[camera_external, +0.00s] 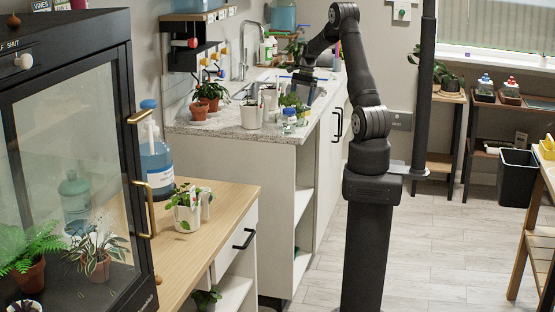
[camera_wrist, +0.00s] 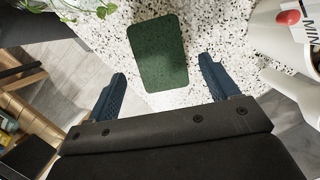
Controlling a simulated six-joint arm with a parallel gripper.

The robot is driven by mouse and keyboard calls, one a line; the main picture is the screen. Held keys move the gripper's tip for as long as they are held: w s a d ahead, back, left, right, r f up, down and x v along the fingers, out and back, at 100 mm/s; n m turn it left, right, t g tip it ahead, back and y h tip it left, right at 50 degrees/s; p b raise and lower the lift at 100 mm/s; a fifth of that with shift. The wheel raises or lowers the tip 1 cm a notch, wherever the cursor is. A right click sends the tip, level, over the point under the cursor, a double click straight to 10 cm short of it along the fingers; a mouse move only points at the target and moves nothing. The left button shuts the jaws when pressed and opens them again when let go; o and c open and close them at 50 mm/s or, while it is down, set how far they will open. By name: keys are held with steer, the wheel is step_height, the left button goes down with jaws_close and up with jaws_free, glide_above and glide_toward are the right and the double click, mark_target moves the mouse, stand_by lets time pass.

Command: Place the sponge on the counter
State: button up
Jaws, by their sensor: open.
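A dark green sponge (camera_wrist: 158,52) with rounded corners lies flat on the white speckled counter (camera_wrist: 207,22) in the wrist view. My gripper (camera_wrist: 162,68) is open. Nothing is held. In the external view my arm reaches over the far part of the counter (camera_external: 228,131), and my gripper (camera_external: 303,88) is low there among plants and pots. I cannot make out the sponge in that view.
In the wrist view a white container (camera_wrist: 275,40) with a red-marked label stands close on the right, and a leafy plant (camera_wrist: 75,8) is at the top left. In the external view white canisters (camera_external: 251,114), a small jar (camera_external: 289,121) and potted plants (camera_external: 212,92) stand on the counter.

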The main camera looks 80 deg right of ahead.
steer(key=w+v, duration=0.1)
steer(key=v, duration=0.6)
steer(key=shift+s+r, duration=0.35)
steer(key=shift+s, duration=0.2)
steer(key=shift+d, duration=0.1)
steer(key=x, duration=1.2)
steer(key=shift+r, duration=1.9)
